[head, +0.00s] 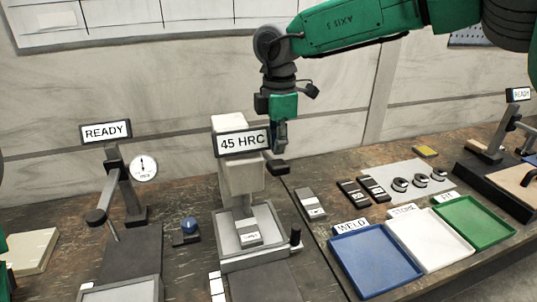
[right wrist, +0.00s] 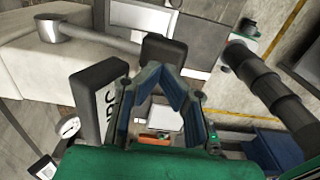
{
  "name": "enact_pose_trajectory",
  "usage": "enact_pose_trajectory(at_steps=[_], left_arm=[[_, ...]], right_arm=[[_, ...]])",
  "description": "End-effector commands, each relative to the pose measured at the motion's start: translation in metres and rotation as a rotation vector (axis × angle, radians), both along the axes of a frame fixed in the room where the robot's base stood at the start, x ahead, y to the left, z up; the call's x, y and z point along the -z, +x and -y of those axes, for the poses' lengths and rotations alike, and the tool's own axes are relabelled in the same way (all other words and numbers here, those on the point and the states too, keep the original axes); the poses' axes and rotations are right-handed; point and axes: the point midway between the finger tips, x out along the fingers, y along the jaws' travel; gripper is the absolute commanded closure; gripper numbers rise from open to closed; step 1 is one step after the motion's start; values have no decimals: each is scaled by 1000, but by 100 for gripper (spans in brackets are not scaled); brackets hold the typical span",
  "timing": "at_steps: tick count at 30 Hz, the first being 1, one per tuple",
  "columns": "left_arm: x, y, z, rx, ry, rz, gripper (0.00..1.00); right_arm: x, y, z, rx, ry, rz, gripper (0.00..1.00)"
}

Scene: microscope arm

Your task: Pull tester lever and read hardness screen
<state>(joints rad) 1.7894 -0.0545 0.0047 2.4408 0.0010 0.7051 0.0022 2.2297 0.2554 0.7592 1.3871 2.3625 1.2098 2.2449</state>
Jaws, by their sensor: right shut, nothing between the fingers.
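The hardness tester (head: 240,178) stands mid-bench, and its screen (head: 242,141) reads "45 HRC". A grey labelled block (head: 248,233) sits on its base. The tester's lever ends in a dark handle (head: 278,167) at the tester's right side; in the right wrist view the lever is a metal rod (right wrist: 105,38) with a dark grip (right wrist: 163,50). My right gripper (head: 280,146) is shut and empty, just above the handle and right of the screen. Its fingertips (right wrist: 170,72) are close to the grip; I cannot tell whether they touch it. My left gripper is not in view.
A blue tray (head: 371,287), a white tray (head: 428,262) and a green tray (head: 474,243) stand at right. Small parts lie behind them, including a grey block (head: 310,204). A dial-gauge stand with a "READY" sign (head: 106,132) is at left.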

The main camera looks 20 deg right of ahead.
Motion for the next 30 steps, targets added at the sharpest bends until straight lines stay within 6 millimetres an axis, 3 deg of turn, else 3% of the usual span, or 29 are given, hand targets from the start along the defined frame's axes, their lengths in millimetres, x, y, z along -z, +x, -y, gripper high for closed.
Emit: enact_pose_trajectory(at_steps=[30], left_arm=[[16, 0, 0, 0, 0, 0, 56]], right_arm=[[49, 0, 0, 0, 0, -2, 100]])
